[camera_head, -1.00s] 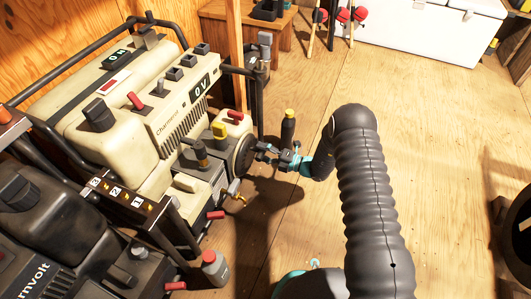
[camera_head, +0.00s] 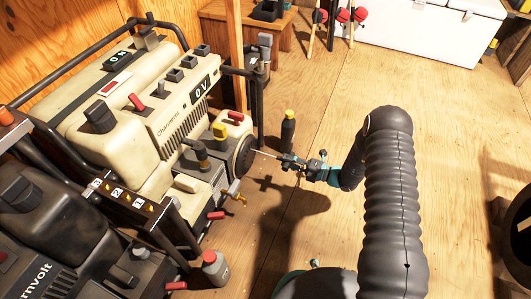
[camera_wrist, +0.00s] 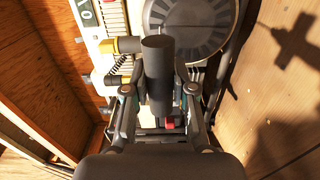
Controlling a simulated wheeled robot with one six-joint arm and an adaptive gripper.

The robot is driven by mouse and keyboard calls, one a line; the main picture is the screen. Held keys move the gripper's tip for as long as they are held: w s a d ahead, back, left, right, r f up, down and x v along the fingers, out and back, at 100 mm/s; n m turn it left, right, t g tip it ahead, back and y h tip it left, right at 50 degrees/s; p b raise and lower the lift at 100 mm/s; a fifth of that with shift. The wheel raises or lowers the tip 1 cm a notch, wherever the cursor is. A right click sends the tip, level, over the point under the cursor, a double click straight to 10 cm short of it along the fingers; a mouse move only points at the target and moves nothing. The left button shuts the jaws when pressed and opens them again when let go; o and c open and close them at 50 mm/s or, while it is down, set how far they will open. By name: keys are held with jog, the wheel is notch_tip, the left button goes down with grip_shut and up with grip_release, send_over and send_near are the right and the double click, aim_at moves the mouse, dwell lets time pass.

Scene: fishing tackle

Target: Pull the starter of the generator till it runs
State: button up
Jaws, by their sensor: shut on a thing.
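The cream generator (camera_head: 150,110) stands at the left in the head view, with a display that reads 0 V. Its round dark recoil housing (camera_head: 244,155) faces right; it also shows at the top of the wrist view (camera_wrist: 190,22). My gripper (camera_head: 290,162) is to the right of the housing, apart from it. It is shut on the dark cylindrical starter handle (camera_wrist: 157,75), which lies between the fingers in the wrist view. A thin pale cord (camera_head: 266,153) runs taut from the housing to the handle.
A second, dark generator (camera_head: 40,225) stands at the lower left. A dark bottle with a yellow cap (camera_head: 288,130) stands on the floor behind my gripper. A small grey bottle with a red cap (camera_head: 215,268) is in front. The wooden floor (camera_head: 420,100) to the right is largely clear.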

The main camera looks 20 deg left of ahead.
jog(key=d, duration=1)
jog(key=shift+s+d, duration=0.25)
jog(key=shift+s, duration=0.15)
jog(key=w+a+b, duration=0.1)
jog(key=a+b, duration=0.2)
jog(key=a, duration=1.7)
jog(key=shift+w+a, duration=0.3)
jog(key=shift+w, duration=0.05)
jog(key=o, duration=1)
jog(key=shift+d, duration=0.1)
jog(key=s+d, duration=0.1)
jog(key=d, duration=1)
jog(key=shift+d, duration=0.4)
